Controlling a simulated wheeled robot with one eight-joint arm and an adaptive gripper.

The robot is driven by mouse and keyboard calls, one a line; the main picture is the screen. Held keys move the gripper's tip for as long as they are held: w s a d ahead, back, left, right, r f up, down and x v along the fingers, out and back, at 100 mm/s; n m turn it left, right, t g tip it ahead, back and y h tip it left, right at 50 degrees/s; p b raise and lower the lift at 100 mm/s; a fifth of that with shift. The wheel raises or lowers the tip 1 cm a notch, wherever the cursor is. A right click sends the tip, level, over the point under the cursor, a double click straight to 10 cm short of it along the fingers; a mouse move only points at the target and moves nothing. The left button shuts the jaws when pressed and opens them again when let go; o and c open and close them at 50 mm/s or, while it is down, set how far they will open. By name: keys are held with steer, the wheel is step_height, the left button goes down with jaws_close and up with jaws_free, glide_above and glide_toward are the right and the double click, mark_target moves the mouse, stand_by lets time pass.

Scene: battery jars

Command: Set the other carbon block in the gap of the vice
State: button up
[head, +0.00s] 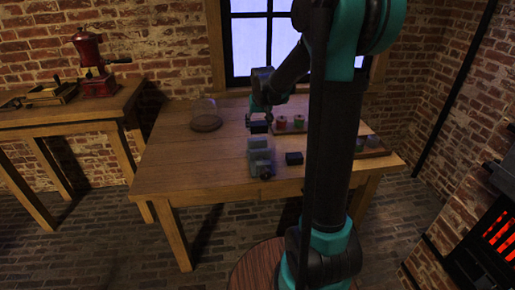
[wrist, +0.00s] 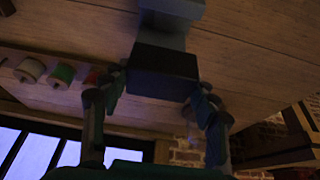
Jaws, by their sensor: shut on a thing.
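My gripper (head: 259,122) is shut on a dark carbon block (head: 258,128). In the wrist view the held block (wrist: 162,72) sits between the two fingertips (wrist: 160,88). The grey-blue vice (head: 261,160) stands on the table near its front edge. The block is above or just behind the vice in the head view; I cannot tell the height between them. In the wrist view part of the vice (wrist: 172,12) shows beyond the block, which hides its gap. Another black block (head: 294,158) lies on the table to the right of the vice, apart from it.
Red (head: 281,123) and green (head: 298,122) spools stand behind, to the right of the gripper. A glass dome (head: 205,116) stands at the table's back left. My arm hides part of the table's right side. The table's left front is clear.

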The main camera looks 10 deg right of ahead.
mark_target(259, 146)
step_height(259, 146, down, 11)
steer(key=shift+f, duration=0.1)
stand_by(0.4)
steer(key=o, duration=1.3)
steer(key=shift+f, duration=0.1)
steer(key=v, duration=1.2)
steer(key=shift+s+d, duration=0.1)
steer(key=shift+s, duration=0.1)
steer(key=s+d+f, duration=0.1)
steer(key=s+f, duration=0.2)
steer(key=s, duration=0.5)
steer(key=s+d+f, duration=0.1)
steer(key=s+f, duration=0.1)
steer(key=s, duration=0.7)
steer(key=s+d+f, duration=0.2)
steer(key=s+f, duration=0.1)
steer(key=s, duration=0.5)
steer(key=shift+s+f, duration=0.3)
steer(key=shift+f, duration=0.05)
